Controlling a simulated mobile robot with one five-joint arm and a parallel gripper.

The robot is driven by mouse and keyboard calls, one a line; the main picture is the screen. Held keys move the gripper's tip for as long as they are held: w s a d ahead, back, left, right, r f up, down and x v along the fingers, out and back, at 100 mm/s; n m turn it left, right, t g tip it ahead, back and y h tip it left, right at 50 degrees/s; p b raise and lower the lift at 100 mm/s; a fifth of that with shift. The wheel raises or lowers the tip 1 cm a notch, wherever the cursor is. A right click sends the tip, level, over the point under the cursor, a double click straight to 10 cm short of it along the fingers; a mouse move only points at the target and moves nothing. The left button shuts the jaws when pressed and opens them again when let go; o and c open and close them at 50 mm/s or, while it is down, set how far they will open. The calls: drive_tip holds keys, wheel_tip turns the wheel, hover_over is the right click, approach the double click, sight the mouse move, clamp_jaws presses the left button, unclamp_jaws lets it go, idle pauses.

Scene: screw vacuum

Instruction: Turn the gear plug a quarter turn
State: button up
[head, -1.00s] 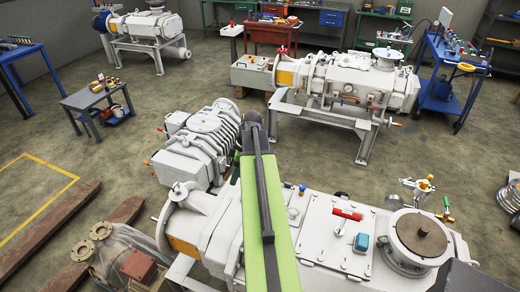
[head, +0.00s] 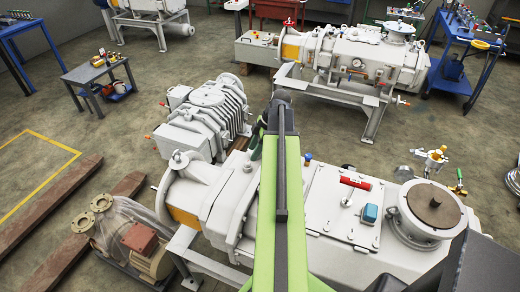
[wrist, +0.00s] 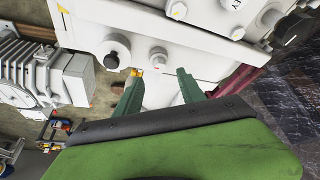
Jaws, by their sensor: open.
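My gripper (wrist: 157,84) shows in the wrist view as two green fingers, spread apart with nothing between them. A round grey plug (wrist: 158,56) on the pale machine body lies just beyond the fingertips, roughly in line with the gap. A dark round plug (wrist: 111,60) sits to its left. I cannot tell for certain which is the gear plug. No contact shows. In the head view my arm reaches over the near vacuum pump (head: 335,212), and the gripper is largely hidden at the arm's far end.
A ribbed grey unit (head: 205,115) stands just beyond the near pump. A red-handled tool (head: 355,183) and a blue block (head: 370,213) are on the pump's top. A second pump (head: 350,65) stands farther back.

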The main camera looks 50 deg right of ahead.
sight(247, 163)
drive_tip(key=b+x, duration=0.4)
drive_tip(key=x, duration=0.2)
drive_tip(key=shift+w+f, duration=0.1)
drive_tip(key=shift+f, duration=0.2)
clamp_jaws()
